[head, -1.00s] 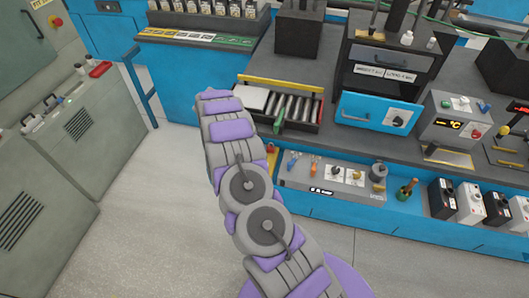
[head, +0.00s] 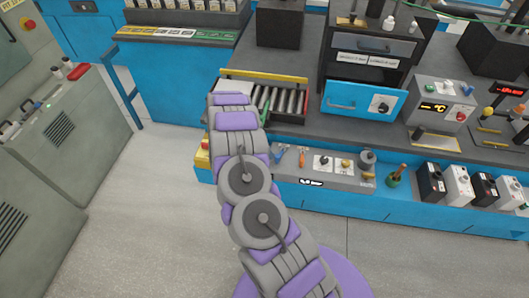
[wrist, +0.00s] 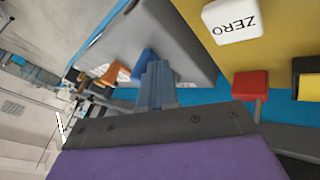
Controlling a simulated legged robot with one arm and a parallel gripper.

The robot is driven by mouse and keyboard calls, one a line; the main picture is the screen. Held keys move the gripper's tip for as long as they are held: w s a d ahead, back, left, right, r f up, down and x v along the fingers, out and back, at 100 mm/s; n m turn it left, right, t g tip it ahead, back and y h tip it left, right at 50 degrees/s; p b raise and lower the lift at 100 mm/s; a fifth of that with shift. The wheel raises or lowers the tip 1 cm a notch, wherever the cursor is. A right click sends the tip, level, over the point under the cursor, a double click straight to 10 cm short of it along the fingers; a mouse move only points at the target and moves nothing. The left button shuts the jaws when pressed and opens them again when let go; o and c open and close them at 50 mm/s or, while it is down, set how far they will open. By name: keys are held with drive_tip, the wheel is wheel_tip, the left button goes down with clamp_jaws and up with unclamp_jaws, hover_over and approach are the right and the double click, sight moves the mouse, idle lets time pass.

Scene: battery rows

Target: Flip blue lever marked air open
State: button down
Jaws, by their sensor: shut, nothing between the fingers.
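The blue lever (head: 279,153) stands at the left end of a grey control panel (head: 312,183) on the low blue shelf. An orange lever (head: 302,156) is just right of it. In the wrist view my gripper (wrist: 157,82) is shut and empty, its fingers pointing towards the panel. The blue lever (wrist: 146,62) shows just beyond and left of the fingertips, partly covered by them. I cannot tell if they touch. The orange lever (wrist: 112,73) is farther left. In the head view my arm hides my gripper. No lever marking is legible.
Wrist view: a yellow surface with a white ZERO button (wrist: 234,20) and a red knob (wrist: 250,84) lies right of my fingers. Head view: a roller tray (head: 283,100) sits above the panel, and black and white boxes (head: 458,186) stand right.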

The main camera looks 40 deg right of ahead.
drive_tip(key=shift+r, duration=0.1)
idle(0.3)
drive_tip(key=shift+s+n+h+p, duration=0.25)
drive_tip(key=shift+n+h+p, duration=0.05)
drive_tip(key=shift+n+p, duration=0.1)
drive_tip(key=shift+s+n+t, duration=0.3)
drive_tip(key=shift+s, duration=0.05)
drive_tip(key=shift+s+d+b, duration=0.2)
drive_tip(key=shift+s+b, duration=0.15)
drive_tip(key=shift+s, duration=0.05)
